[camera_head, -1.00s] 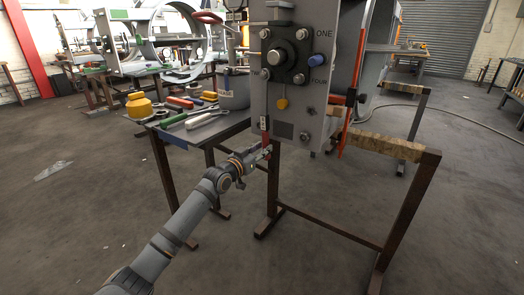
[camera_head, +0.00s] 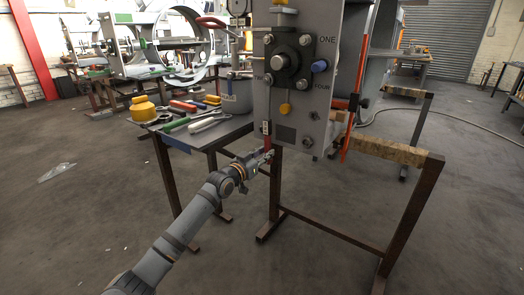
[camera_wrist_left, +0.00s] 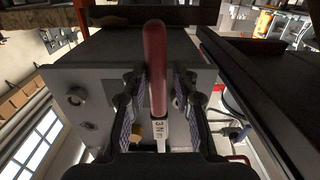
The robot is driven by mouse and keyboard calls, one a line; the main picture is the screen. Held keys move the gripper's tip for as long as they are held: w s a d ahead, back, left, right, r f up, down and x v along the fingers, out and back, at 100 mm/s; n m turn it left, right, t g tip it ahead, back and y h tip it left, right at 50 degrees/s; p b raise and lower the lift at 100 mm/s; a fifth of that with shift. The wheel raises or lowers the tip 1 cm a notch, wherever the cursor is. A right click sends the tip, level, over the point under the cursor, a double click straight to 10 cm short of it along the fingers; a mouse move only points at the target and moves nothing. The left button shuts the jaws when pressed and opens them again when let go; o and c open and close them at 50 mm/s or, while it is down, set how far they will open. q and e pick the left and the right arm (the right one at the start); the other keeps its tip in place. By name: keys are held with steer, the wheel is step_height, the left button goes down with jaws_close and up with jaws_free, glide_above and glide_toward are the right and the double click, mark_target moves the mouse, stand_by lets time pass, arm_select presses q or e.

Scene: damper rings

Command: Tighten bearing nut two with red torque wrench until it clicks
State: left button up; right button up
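The grey panel (camera_head: 295,107) carries a dark bearing plate (camera_head: 290,58) with nuts at its corners. Nut two (camera_head: 268,79) is the lower-left one, beside partly covered lettering. The red torque wrench (camera_head: 266,142) hangs upright at the panel's lower left, below nut two. Its red handle (camera_wrist_left: 155,65) and white lettered shaft also show in the wrist view. I cannot clearly see its head on the nut. My left gripper (camera_head: 267,155) is at the handle; its fingers (camera_wrist_left: 157,85) stand on both sides with narrow gaps visible, so it looks open. My right gripper is out of view.
A tool table (camera_head: 213,133) at left holds a yellow pot (camera_head: 142,108), a grey container (camera_head: 238,93) and several hand tools.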

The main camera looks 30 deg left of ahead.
arm_select(q)
steer(key=d+p, duration=0.1)
steer(key=p, duration=0.1)
steer(key=d+n+p, duration=0.1)
steer(key=d+p, duration=0.1)
steer(key=shift+s+d+r+n, duration=0.1)
steer(key=shift+s+d+n, duration=0.1)
steer(key=shift+n, duration=0.1)
steer(key=shift+a, duration=0.1)
stand_by(0.4)
jaws_close()
steer(key=shift+r, duration=0.1)
